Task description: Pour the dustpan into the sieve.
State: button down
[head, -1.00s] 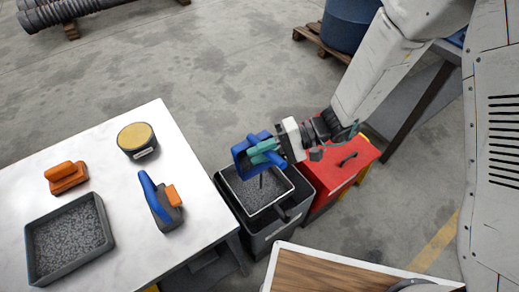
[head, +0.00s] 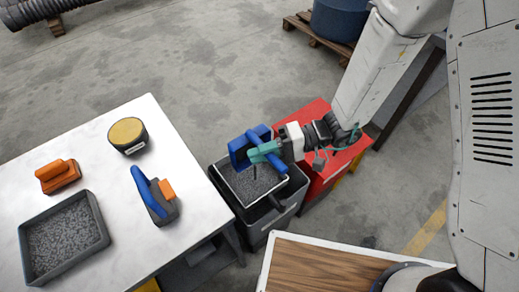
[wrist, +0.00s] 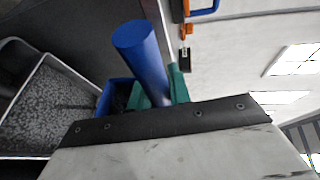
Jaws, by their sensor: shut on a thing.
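My gripper (head: 262,152) has teal fingers and is shut on the blue dustpan (head: 239,150). It holds the dustpan above the sieve (head: 231,191), over its far side. The dustpan looks tilted. In the wrist view its blue handle (wrist: 146,62) stands up between the fingers, and part of its blue pan (wrist: 103,100) shows beside them. The pan's inside is mostly hidden. The sieve is a square frame with a pale rim on a dark bin, and it also shows in the wrist view (wrist: 72,72). Grey granules lie in it. A thin dark strip shows below the dustpan, possibly falling grains or a shadow.
A white table (head: 105,165) on the left holds a tray of granules (head: 102,240), an orange-handled block (head: 58,177), a round tin (head: 128,136) and a blue-handled brush (head: 148,190). A red box (head: 318,115) stands beside the dark bin (head: 262,238). A wooden-topped surface (head: 320,268) is in front.

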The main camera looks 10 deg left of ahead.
jog(key=s+d+f+n+y, duration=0.2)
jog(key=d+n, duration=0.1)
jog(key=shift+s+f+n, duration=0.3)
jog(key=shift+s, duration=0.05)
dwell(1.1)
dwell(1.2)
jog(key=shift+r+m+h, duration=0.4)
jog(key=shift+m+h, duration=0.2)
jog(key=shift+m, duration=0.45)
jog(key=shift+r+m+h, duration=0.45)
jog(key=shift+m+h, duration=0.15)
jog(key=shift+m, duration=0.4)
jog(key=shift+r+m+h, duration=0.4)
jog(key=shift+m+h, duration=0.2)
jog(key=shift+m, duration=0.45)
